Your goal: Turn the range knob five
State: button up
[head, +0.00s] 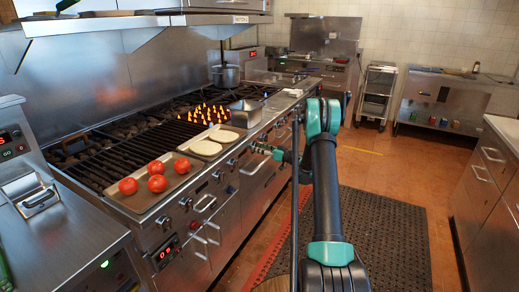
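The steel range (150,215) runs along the left wall, with a row of dark round knobs on its front edge. Knobs show near the front (163,222), further along (186,203), near the middle (217,176) and just short of my gripper (232,163). Which one counts as knob five I cannot tell. My arm reaches up from the bottom and bends left toward the range front.
Tomatoes (157,183) and pale flat food (206,147) lie on trays on the range. Flames (208,114) rise from the grill behind. A steel counter (60,235) stands at near left, drawers (490,185) at right. The floor mat (395,235) is clear.

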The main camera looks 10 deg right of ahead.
jog(key=c, duration=0.9)
jog(key=shift+m, duration=0.4)
jog(key=m+g, duration=0.1)
jog(key=m, duration=1.1)
jog(key=shift+r, duration=0.2)
jog(key=shift+m, duration=2.2)
